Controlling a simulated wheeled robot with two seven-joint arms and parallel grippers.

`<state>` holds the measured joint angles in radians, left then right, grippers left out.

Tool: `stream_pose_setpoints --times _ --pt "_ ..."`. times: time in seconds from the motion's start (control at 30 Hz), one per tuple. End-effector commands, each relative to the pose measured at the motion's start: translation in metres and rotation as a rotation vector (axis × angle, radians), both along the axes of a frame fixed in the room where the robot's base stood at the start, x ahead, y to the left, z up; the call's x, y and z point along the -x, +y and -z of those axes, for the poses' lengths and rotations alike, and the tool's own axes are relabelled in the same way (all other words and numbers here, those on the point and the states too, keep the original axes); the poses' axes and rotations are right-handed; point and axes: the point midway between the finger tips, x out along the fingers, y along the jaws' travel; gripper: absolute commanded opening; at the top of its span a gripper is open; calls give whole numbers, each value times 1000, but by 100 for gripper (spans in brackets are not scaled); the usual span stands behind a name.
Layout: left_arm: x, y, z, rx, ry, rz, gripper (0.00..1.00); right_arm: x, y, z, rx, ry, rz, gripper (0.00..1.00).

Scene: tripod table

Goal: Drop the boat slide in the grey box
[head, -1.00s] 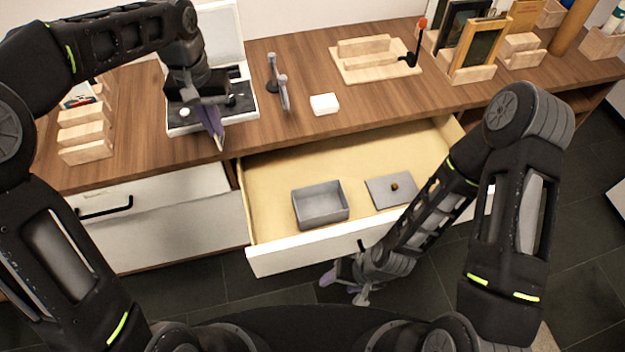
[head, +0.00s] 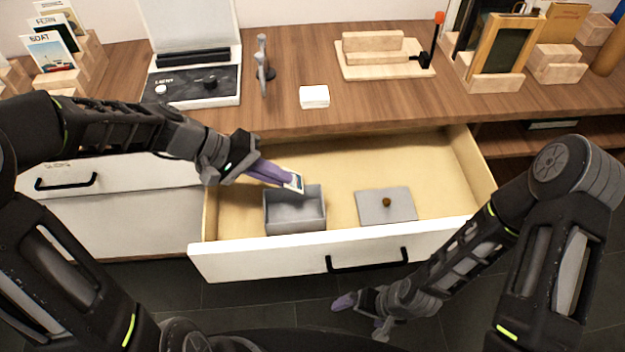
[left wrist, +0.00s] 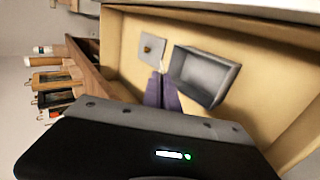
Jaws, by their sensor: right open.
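The grey box (head: 295,222) is an open-topped box at the left of the open drawer; it also shows in the left wrist view (left wrist: 205,77). My left gripper (head: 275,174) is shut on a small white-framed slide (head: 295,183). It holds the slide tilted over the back of the box opening. The slide's picture is too small to read. In the left wrist view the fingers (left wrist: 162,90) point towards the box's near side. My right gripper (head: 365,305) is open and empty, low in front of the drawer.
The grey lid (head: 386,208) with a brown knob lies right of the box in the drawer (head: 345,160). On the counter stand a slide viewer (head: 195,88), a grey stand (head: 263,68), a white block (head: 314,96) and a wooden tool (head: 385,58). A rack holds a BOAT card (head: 50,52).

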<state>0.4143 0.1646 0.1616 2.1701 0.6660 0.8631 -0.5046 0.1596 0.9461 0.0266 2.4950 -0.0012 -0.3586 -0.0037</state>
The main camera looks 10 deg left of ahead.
Motion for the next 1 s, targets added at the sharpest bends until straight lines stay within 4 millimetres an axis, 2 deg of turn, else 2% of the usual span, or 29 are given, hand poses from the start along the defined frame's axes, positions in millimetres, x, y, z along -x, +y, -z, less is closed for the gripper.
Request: stream_pose_setpoints --times 0.6,1.0 --pt "0 0 6 19 -8 -11 0 0 1 8 -1 0 -2 100" --pt "0 0 43 19 -7 -10 0 0 1 42 -1 -1 -2 100"
